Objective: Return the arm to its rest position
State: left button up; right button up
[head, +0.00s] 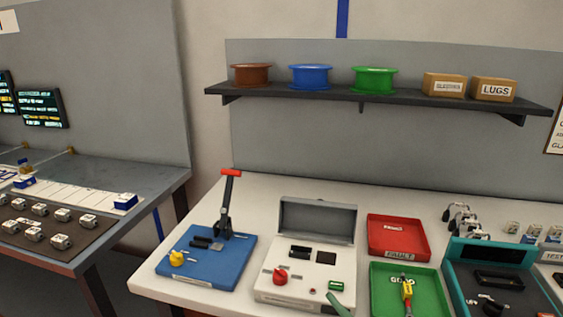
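Neither of my grippers and no part of my arms shows in the head view. The white workbench (205,205) fills the lower middle and right. On it stand a blue press base (225,270) with an upright red-handled lever (229,190), and a light grey tester box (265,292) with a raised lid (317,222) and a red knob (280,276). A green tray (384,282) labelled GOOD holds a red and yellow item (407,290). A red tray (398,232) labelled FAULT behind it looks empty.
A teal-framed fixture (490,252) stands at the right. A wall shelf (380,97) carries brown, blue and green spools and two boxes. A second table (130,170) with several small parts stands at the left, with a gap between. The workbench's back left is clear.

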jog(key=s+d+f+m+g+h, duration=0.3)
jog(key=s+f+m, duration=0.3)
jog(key=f, duration=0.5)
jog(key=s+d+f+m+g+h+p, duration=0.1)
jog(key=s+d+f+m+g+h, duration=0.3)
jog(key=s+f, duration=0.5)
notch_tip(320, 180, down, 3)
jog(key=d+m+h, duration=0.2)
jog(key=m, duration=0.1)
jog(key=shift+s, duration=0.4)
jog(key=shift+f, duration=0.1)
